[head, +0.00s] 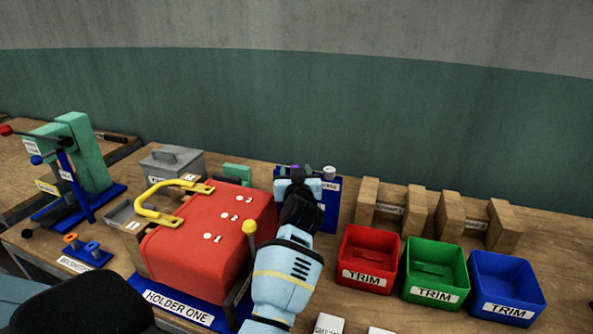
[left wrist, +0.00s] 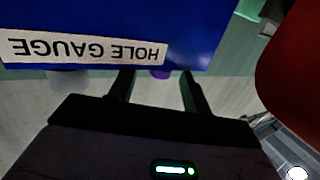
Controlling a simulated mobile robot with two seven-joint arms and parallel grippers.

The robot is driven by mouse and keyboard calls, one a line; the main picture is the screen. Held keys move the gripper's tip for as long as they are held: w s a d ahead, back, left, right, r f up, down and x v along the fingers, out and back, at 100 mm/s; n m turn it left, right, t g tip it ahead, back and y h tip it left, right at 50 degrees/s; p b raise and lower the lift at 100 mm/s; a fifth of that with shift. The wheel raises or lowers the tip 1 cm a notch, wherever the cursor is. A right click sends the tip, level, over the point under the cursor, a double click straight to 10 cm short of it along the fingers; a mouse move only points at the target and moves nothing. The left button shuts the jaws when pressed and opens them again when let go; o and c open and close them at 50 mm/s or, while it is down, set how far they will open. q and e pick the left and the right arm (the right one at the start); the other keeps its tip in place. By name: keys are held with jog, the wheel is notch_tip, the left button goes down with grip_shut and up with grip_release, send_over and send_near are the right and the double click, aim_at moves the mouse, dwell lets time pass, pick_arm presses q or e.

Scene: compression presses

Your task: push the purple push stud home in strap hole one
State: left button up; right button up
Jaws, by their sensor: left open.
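My left gripper (head: 298,182) is open over the blue hole gauge (head: 330,203) behind the red case. The purple push stud (head: 295,168) shows as a small purple spot by the fingertips. In the left wrist view the purple stud (left wrist: 160,73) appears between the two open fingers (left wrist: 156,88), at the edge of the blue gauge board (left wrist: 205,25), mostly hidden; I cannot tell whether the fingers touch it. The red case (head: 195,250) sits in holder one (head: 178,307), with several small holes and white tags on top. Their numbers are too small to read. My right gripper is not in view.
A yellow handle (head: 160,205) and yellow knob (head: 249,227) stand up at the case. A green and blue press (head: 85,160) is at left, a grey box (head: 172,164) behind. Red (head: 367,246), green (head: 434,260) and blue (head: 506,278) trim bins and wooden blocks (head: 366,198) lie right.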

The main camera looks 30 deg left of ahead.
pick_arm(q)
jog(key=shift+c, duration=0.9)
grip_shut()
jog(key=shift+r, duration=0.1)
